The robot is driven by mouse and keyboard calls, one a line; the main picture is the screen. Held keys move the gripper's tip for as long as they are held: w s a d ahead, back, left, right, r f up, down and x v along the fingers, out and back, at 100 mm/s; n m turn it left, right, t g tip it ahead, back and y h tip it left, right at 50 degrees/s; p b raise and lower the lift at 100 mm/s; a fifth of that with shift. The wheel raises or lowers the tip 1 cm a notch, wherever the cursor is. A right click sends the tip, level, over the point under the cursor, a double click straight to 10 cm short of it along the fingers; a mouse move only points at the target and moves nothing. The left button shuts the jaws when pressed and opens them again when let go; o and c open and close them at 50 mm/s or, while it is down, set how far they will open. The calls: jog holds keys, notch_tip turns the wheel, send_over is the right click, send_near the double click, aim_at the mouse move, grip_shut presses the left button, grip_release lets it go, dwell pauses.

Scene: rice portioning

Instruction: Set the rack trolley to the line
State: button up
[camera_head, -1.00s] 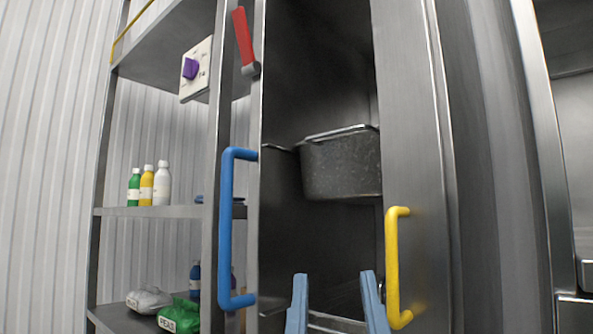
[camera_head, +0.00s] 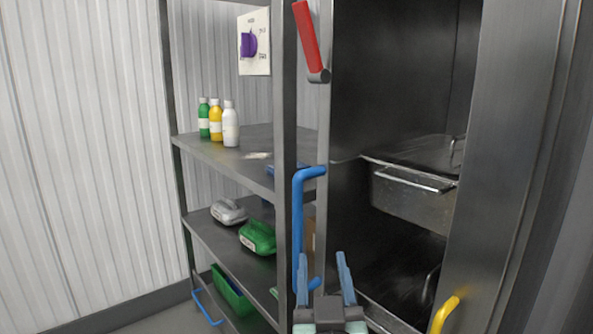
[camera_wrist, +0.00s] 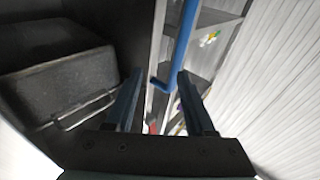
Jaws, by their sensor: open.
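A tall steel rack (camera_head: 285,120) with an upright blue handle (camera_head: 298,225) stands in the middle of the head view. I cannot tell which unit is the rack trolley, and I cannot make out a line on the floor. My gripper (camera_head: 322,258) is open and empty, just right of the blue handle and in front of the dark bay. In the wrist view the blue handle (camera_wrist: 182,42) lies beyond and between the open fingers, with its lower bend near the fingertips. I cannot tell whether they touch it.
Steel pans (camera_head: 415,195) sit in the open bay at right, beside a steel panel (camera_head: 505,150) with a yellow handle (camera_head: 443,314). The left shelves hold bottles (camera_head: 216,122) and a green pack (camera_head: 257,237). A red lever (camera_head: 306,38) is above. Bare floor (camera_head: 165,318) shows at lower left.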

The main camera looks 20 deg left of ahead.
aim_at(296, 217)
jog(key=w+a+p, duration=0.2)
jog(key=w+a, duration=0.1)
jog(key=w, duration=0.1)
jog(key=w+a+g+p, duration=0.1)
jog(key=w+a+p, duration=0.1)
jog(key=w+a, duration=0.1)
jog(key=w+a+r+g+p, duration=0.1)
jog(key=w+a+p, duration=0.1)
jog(key=w, duration=0.2)
jog(key=shift+w+a+r, duration=0.1)
jog(key=shift+w+a, duration=0.25)
jog(key=shift+a, duration=0.05)
dwell(0.3)
grip_shut()
dwell(1.3)
